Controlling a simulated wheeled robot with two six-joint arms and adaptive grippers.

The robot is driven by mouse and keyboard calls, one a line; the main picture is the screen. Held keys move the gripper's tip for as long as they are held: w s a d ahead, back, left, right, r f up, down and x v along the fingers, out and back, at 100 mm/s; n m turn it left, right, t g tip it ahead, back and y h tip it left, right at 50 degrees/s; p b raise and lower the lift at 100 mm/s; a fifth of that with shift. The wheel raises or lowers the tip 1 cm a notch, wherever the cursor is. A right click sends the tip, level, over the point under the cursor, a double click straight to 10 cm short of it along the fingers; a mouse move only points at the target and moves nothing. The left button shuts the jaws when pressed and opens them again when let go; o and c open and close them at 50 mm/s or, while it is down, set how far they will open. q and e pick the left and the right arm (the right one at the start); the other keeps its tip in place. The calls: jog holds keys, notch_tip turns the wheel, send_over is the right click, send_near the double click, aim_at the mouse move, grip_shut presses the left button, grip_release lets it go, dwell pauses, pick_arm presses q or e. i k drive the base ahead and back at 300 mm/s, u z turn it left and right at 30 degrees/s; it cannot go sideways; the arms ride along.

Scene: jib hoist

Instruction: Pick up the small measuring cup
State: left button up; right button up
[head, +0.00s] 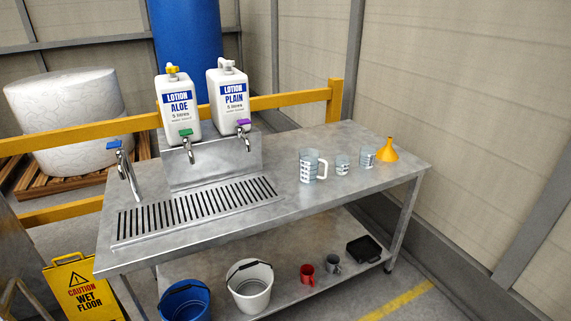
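The small measuring cup (342,164) stands upright on the metal bench, right of the drip grate. It is clear with dark markings and is the smallest of three measuring vessels in a row. A larger measuring jug (308,166) with a white handle stands to its left. A mid-sized measuring cup (367,156) stands close to its right. I cannot make out what the vessels hold. Neither of my grippers is in the head view.
The bench (400,177) also bears a yellow funnel (387,151), a slotted grate (195,208), taps and two lotion containers, aloe (179,107) and plain (229,103). Buckets, mugs and a black tray (363,250) sit on the lower shelf. The bench's front right is clear.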

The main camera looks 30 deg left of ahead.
aim_at(342, 166)
jog(key=u, duration=0.6)
jog(key=k, duration=0.5)
jog(key=z, duration=0.75)
jog(key=i, duration=0.35)
jog(key=z, duration=0.75)
jog(key=i, duration=1.8)
jog(key=u, duration=0.9)
